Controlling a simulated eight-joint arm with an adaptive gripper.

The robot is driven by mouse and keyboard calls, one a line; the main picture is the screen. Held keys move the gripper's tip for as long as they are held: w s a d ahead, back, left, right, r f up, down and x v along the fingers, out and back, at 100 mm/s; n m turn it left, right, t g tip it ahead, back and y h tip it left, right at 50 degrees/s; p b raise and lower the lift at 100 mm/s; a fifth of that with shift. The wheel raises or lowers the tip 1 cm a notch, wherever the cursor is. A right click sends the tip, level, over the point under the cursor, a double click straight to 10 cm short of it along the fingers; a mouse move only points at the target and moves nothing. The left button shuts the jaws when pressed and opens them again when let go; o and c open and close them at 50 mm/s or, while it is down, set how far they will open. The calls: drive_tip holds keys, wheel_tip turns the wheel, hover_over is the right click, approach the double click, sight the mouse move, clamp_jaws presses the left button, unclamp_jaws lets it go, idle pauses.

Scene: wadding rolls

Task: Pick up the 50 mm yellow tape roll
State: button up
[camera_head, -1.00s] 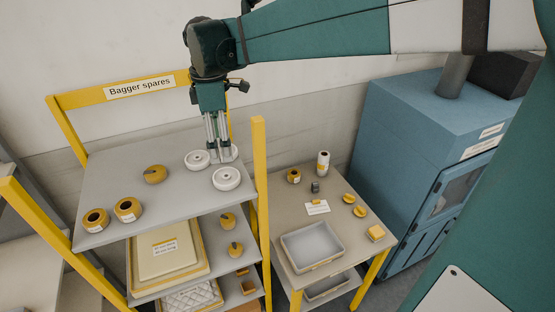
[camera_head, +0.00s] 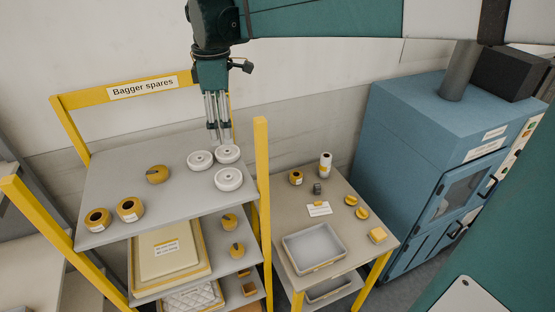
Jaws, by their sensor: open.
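Two yellow tape rolls with dark cores stand at the front left of the shelf's top board (camera_head: 160,215): one at the corner (camera_head: 97,220) and one to its right (camera_head: 130,209). I cannot tell their widths, nor which is the 50 mm one. Another yellow roll (camera_head: 157,174) lies farther back, and a smaller yellow roll (camera_head: 296,177) stands on the side table. My gripper (camera_head: 222,137) is open and empty, pointing down above or just behind the white rolls, well right of the yellow rolls on the top board.
Three white rolls (camera_head: 229,179) sit on the right of the top board. A yellow post (camera_head: 262,190) rises at its right edge. The side table holds a grey tray (camera_head: 314,246). A blue cabinet (camera_head: 415,150) stands at right. The board's middle is clear.

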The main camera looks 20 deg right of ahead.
drive_tip(key=w+d+m+b, duration=0.2)
drive_tip(key=w+d+m, duration=0.3)
drive_tip(key=w+d, duration=0.2)
drive_tip(key=m+t+h+b, duration=0.3)
drive_tip(key=m+b, duration=0.4)
drive_tip(key=m, duration=1.1)
hover_over(296, 174)
drive_tip(key=s+a, duration=0.2)
drive_tip(key=f, duration=4.8)
drive_tip(key=shift+s+f, duration=0.2)
drive_tip(key=shift+f, duration=0.2)
drive_tip(key=shift+x, duration=1.25)
drive_tip(key=shift+p+x, duration=0.35)
drive_tip(key=shift+x, duration=2.25)
drive_tip(key=shift+w+d, duration=0.1)
drive_tip(key=shift+w, duration=0.05)
